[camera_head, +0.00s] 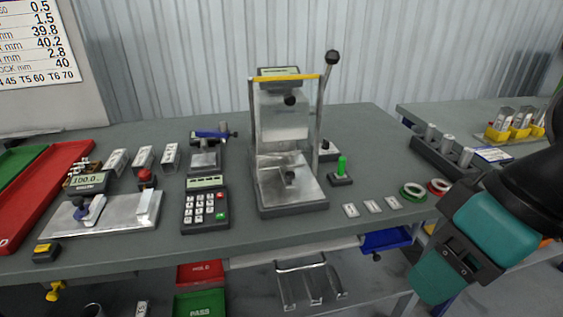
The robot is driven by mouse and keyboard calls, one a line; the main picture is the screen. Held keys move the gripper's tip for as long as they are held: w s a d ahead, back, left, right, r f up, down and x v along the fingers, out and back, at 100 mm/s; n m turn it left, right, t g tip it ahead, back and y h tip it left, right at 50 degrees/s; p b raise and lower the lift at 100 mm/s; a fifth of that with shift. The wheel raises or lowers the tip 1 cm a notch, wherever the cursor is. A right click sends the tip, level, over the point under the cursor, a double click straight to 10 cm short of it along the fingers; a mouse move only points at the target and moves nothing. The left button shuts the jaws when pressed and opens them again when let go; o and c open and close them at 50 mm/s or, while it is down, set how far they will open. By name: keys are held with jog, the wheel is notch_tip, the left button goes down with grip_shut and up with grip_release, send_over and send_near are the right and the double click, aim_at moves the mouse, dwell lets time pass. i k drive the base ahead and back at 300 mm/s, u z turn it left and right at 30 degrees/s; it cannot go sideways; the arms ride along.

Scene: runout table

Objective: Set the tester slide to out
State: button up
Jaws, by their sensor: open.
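The tester (287,150) stands at the middle of the bench. It has a metal frame, a yellow top bar, a display and a tall lever with a black ball. How far the slide is in or out I cannot tell for sure. My gripper (458,262), teal and black, is at the lower right, in front of the bench edge and well apart from the tester. It is open, and nothing shows in it.
A green push-button (342,169) stands right of the tester, with white tags (373,206) in front of it. A keypad (205,206) is at left. Green and red rings (413,192) lie near my arm. A metal rack (308,284) hangs below the bench edge.

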aim_at(280, 160)
jog(key=u, duration=2.7)
jog(key=i, duration=0.8)
jog(key=z, duration=2.25)
